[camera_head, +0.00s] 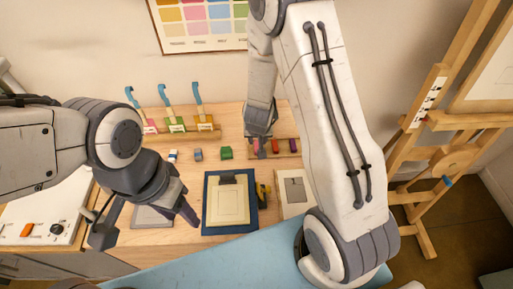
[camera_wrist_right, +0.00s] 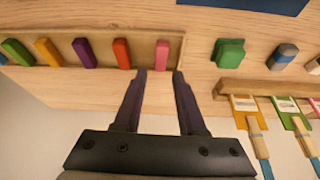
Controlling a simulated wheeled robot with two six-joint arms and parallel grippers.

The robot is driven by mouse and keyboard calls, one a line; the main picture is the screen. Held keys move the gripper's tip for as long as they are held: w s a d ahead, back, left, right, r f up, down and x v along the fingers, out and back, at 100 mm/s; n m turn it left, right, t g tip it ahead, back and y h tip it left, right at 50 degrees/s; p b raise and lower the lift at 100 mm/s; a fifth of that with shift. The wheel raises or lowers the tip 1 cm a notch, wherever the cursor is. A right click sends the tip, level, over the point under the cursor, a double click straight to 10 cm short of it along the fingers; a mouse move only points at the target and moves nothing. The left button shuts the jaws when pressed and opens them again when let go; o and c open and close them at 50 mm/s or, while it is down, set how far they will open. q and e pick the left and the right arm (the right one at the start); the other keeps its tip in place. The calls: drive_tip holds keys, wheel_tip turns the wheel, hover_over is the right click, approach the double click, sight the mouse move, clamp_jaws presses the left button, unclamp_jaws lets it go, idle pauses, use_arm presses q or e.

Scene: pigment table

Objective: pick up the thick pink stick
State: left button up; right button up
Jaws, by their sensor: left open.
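The thick pink stick (camera_wrist_right: 163,55) stands at one end of a wooden rack in the right wrist view. In the head view the pink stick (camera_head: 258,147) is partly hidden by my right gripper (camera_head: 261,134). In the right wrist view my right gripper (camera_wrist_right: 159,76) is open. Its fingertips are on either side of the stick's near end, with a gap showing on both sides. I cannot tell how far above the stick they are. My left gripper (camera_head: 146,220) is open and empty, over the left part of the table.
Red (camera_wrist_right: 122,54), purple (camera_wrist_right: 85,53), orange (camera_wrist_right: 48,52) and green (camera_wrist_right: 17,52) sticks stand along the same rack. A green block (camera_wrist_right: 229,53) and grey-blue block (camera_wrist_right: 284,55) lie beside it. A blue board (camera_head: 208,222) lies mid-table; an easel (camera_head: 436,125) stands right.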

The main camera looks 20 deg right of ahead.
sight(257, 146)
drive_tip(key=shift+x, duration=3.2)
drive_tip(key=shift+c, duration=0.3)
clamp_jaws()
